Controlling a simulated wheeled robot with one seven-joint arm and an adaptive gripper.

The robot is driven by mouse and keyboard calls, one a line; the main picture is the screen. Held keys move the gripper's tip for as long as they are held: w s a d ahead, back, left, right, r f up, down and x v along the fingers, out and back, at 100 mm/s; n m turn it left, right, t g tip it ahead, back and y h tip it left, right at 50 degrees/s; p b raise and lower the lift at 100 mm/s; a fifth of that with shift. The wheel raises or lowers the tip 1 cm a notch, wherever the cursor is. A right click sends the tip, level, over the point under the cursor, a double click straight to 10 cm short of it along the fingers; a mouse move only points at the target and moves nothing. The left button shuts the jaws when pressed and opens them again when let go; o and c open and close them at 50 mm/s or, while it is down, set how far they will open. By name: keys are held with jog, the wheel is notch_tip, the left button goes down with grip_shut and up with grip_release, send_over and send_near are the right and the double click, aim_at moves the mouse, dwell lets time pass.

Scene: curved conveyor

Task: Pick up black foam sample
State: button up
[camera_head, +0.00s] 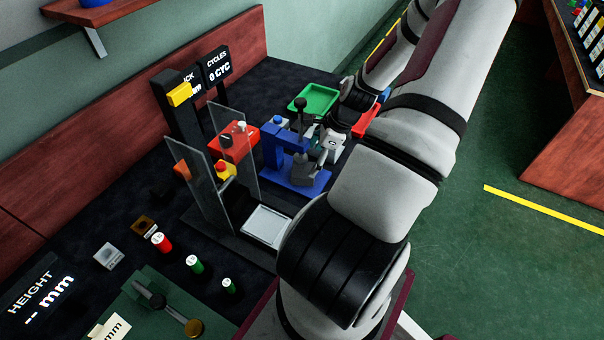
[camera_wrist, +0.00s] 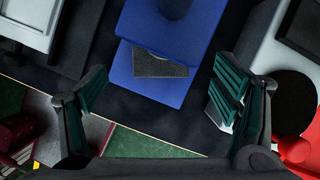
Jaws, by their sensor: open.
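A dark, speckled flat piece (camera_wrist: 158,64), which looks like the black foam sample, lies on the blue base (camera_wrist: 150,92) of a press in the wrist view. Its far edge is partly covered by the blue part above it. The blue press (camera_head: 310,188) stands on the bench in the head view, where I cannot make out the piece. My gripper (camera_wrist: 162,78) is open, with one finger left and one right of the blue base and nothing between them. In the head view my gripper (camera_head: 322,150) is over the press, partly hidden by my arm.
A clear-sided test stand (camera_head: 225,165) with a light plate stands left of the press. A green tray (camera_head: 315,99) is behind it. A red object (camera_wrist: 300,150) and a grey device (camera_wrist: 280,50) are near my right finger. Several small samples lie at front left.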

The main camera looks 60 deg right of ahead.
aim_at(309, 170)
jog(key=x, duration=0.5)
jog(key=shift+s+d+f, duration=0.25)
jog(key=shift+s, duration=0.05)
jog(key=c, duration=0.9)
jog(key=shift+r, duration=0.15)
